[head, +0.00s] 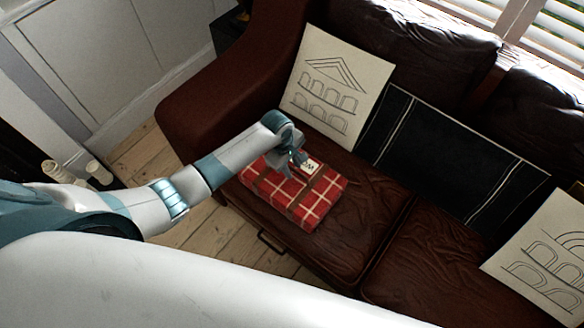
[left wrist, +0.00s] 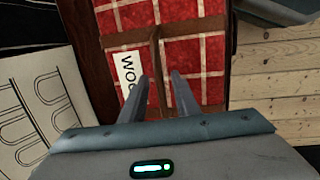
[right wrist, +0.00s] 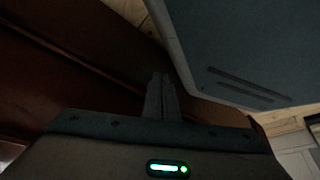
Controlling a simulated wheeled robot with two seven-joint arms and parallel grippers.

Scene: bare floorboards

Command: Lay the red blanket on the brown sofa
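The red plaid blanket (head: 325,192), folded and bound with brown straps and a white tag, lies on the left seat of the brown leather sofa (head: 432,245), close to its front edge. My left gripper (head: 299,158) is over the blanket's back part. In the left wrist view its two fingers (left wrist: 163,92) stand apart, with the blanket's brown strap (left wrist: 155,62) showing between them; contact is unclear. My right gripper (right wrist: 161,97) has its fingers together and nothing visible between them; it is outside the head view.
A cream cushion with a building drawing (head: 338,84) leans behind the blanket. A dark cushion (head: 450,150) and another cream cushion (head: 548,262) are to the right. The sofa's left arm (head: 222,95) rises beside the blanket. Bare floorboards (head: 225,248) show in front.

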